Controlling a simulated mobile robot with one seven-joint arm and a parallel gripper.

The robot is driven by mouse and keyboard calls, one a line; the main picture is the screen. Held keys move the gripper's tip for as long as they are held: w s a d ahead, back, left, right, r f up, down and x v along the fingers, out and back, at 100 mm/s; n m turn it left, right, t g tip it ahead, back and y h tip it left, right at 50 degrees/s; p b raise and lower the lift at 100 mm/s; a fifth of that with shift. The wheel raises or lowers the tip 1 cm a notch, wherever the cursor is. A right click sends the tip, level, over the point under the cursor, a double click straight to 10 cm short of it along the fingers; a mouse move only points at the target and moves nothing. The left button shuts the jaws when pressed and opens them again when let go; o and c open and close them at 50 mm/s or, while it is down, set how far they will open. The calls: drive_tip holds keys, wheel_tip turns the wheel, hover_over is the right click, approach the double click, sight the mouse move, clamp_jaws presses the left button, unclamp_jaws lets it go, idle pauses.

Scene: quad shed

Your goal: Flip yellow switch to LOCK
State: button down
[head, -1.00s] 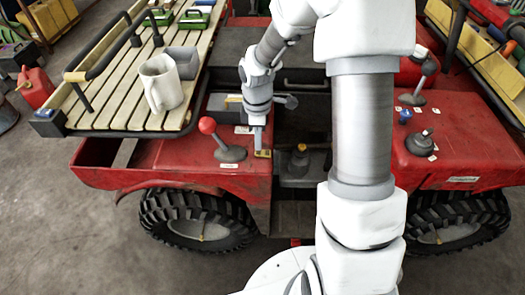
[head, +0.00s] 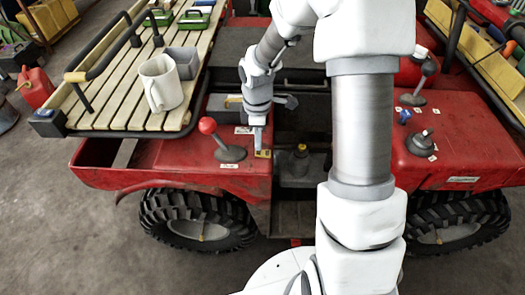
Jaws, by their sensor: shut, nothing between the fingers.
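A small yellow switch (head: 264,153) shows at the inner edge of the red left fender, right at my fingertips. My gripper (head: 258,146) points down at it and is shut with nothing between the fingers. The fingertips look to be touching the switch or just above it; I cannot tell which. The fingers partly cover the switch, and its setting and any LOCK marking are too small to read.
A red-knobbed lever (head: 208,127) stands just left of my gripper. A yellow-topped grey part (head: 301,151) stands to its right. A slatted rack (head: 119,92) carries a white pitcher (head: 160,81). The right fender (head: 463,130) has a blue knob (head: 405,117) and levers.

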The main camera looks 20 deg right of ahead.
drive_tip(key=shift+f+b, duration=0.65)
drive_tip(key=shift+f, duration=0.3)
idle(0.8)
drive_tip(key=shift+r, duration=0.15)
drive_tip(key=shift+r+p, duration=3.1)
drive_tip(key=shift+r, duration=0.3)
drive_tip(key=s+r+m+t+h+p, duration=0.1)
drive_tip(key=s+r+m, duration=0.25)
drive_tip(key=r, duration=0.55)
drive_tip(key=s+r+m+t+p, duration=0.1)
drive_tip(key=s+r+m, duration=0.25)
drive_tip(key=r, duration=0.45)
drive_tip(key=s+r+m+t+y+p, duration=0.1)
drive_tip(key=s+r+m+t, duration=0.2)
drive_tip(key=s+r+m, duration=0.4)
drive_tip(key=s+r, duration=0.3)
drive_tip(key=s, duration=0.3)
drive_tip(key=shift+s+r+t+p, duration=0.2)
drive_tip(key=shift+s+t+p, duration=0.1)
drive_tip(key=shift+s+p, duration=0.1)
